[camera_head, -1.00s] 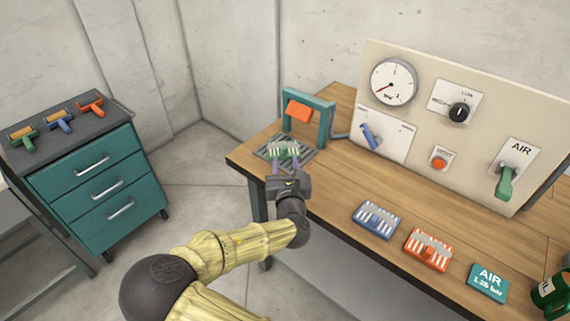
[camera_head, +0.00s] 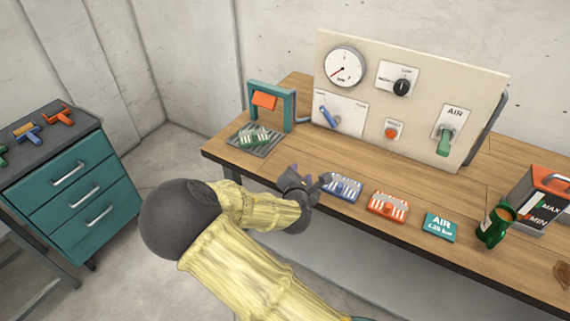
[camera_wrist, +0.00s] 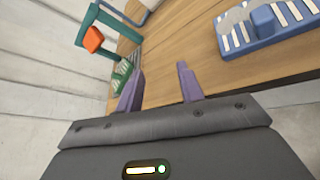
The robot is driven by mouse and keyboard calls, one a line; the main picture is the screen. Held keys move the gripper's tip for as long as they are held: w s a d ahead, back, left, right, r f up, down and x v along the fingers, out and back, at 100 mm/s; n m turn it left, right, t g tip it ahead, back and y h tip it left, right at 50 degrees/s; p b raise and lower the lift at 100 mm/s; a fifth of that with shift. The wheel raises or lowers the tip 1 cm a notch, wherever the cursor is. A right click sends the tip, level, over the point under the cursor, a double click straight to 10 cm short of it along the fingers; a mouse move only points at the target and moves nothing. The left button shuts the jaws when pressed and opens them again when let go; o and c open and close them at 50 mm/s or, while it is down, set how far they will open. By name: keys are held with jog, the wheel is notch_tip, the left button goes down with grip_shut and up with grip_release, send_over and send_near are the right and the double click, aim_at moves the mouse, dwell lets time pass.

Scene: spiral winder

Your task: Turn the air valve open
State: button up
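The air valve (camera_head: 443,145) is a green lever handle hanging down from a grey pivot on the panel plate marked AIR (camera_head: 453,117). It is at the right side of the upright panel in the head view. My gripper (camera_head: 322,183) is low over the bench's front edge, well to the left of the valve and apart from it. In the wrist view the two purple fingers of my gripper (camera_wrist: 160,88) stand apart with nothing between them. The valve is not in the wrist view.
The panel (camera_head: 373,69) also bears a gauge (camera_head: 345,66), a black knob (camera_head: 401,88), a blue lever (camera_head: 329,118) and a red button (camera_head: 392,130).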

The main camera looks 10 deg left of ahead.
jog(key=s+d+f+m+g+h, duration=0.25)
jog(key=s+d+m+g, duration=0.35)
jog(key=d+m, duration=0.65)
jog(key=s+d+r+m+g+y+b, duration=0.1)
jog(key=s+d+r+m+g, duration=0.15)
jog(key=s+m, duration=0.35)
jog(key=s+d+r+m+g+y+b, duration=0.1)
jog(key=s+d+m+g, duration=0.15)
jog(key=s+m, duration=0.35)
jog(key=s+d+f+m+b, duration=0.2)
jog(key=s+f+m+b, duration=0.2)
jog(key=b, duration=0.4)
jog(key=shift+f, duration=0.45)
jog(key=shift+w, duration=0.1)
jog(key=shift+c, duration=0.2)
